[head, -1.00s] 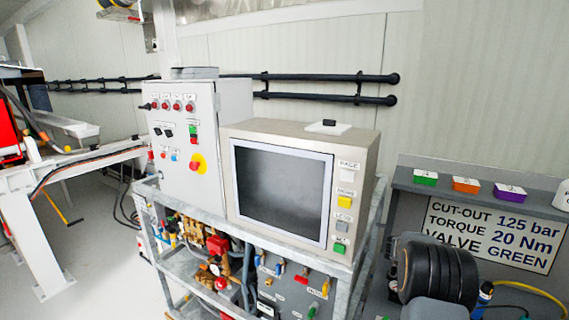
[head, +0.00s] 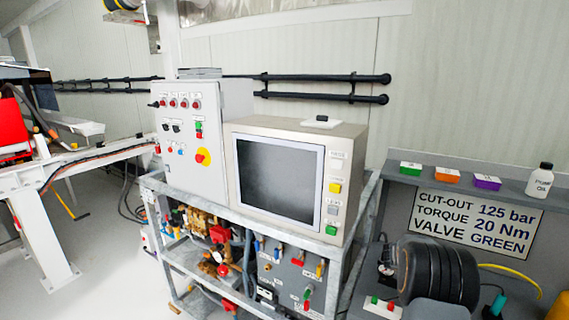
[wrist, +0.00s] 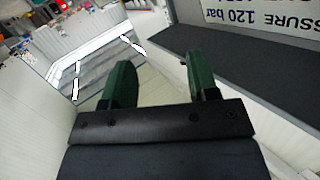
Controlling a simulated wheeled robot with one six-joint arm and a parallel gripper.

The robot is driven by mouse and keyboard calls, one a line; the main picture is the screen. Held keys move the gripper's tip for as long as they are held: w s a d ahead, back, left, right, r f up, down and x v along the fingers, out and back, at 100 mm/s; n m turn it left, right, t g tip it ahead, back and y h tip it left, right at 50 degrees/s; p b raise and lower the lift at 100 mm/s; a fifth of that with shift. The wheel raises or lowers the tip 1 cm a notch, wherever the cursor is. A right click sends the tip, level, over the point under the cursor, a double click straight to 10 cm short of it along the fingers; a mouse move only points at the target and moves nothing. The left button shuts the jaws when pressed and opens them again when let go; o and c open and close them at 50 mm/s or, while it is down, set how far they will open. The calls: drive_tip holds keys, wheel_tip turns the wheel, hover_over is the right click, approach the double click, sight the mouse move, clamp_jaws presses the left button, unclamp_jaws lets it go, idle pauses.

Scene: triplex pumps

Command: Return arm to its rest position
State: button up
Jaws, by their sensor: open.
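My gripper (wrist: 165,85) shows in the wrist view as two green fingers on a dark mount. The fingers stand apart with nothing between them. Beyond them are a pale floor area, a white wall edge and a dark shelf. In the head view no gripper fingers can be made out. A dark ribbed rounded shape (head: 438,272) stands at the lower right of that view; I cannot tell for sure whether it belongs to my arm.
A pump rig frame holds a control cabinet (head: 188,140) and a monitor box (head: 278,180). A grey shelf (head: 430,190) at the right carries green, orange and purple boxes and a white bottle (head: 540,182). A sign (head: 474,224) hangs below.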

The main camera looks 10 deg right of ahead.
drive_tip(key=w+a+f+n+t+y, duration=0.3)
drive_tip(key=w+a+n+t+y, duration=0.4)
drive_tip(key=w+a+t, duration=0.15)
drive_tip(key=s+a+n+t+y+b, duration=0.2)
drive_tip(key=a+n+y, duration=0.35)
drive_tip(key=a, duration=0.75)
drive_tip(key=s+a+n+g+y+b, duration=0.2)
drive_tip(key=s+a+n, duration=0.2)
drive_tip(key=s+a, duration=0.5)
drive_tip(key=s+a+n+g+y+b, duration=0.1)
drive_tip(key=s+a+n+g, duration=0.2)
drive_tip(key=s+a, duration=0.6)
drive_tip(key=shift+s+a+r+n+g+y+b, duration=0.15)
drive_tip(key=shift+s+r+n+g+y+b, duration=0.4)
drive_tip(key=shift+s, duration=3.15)
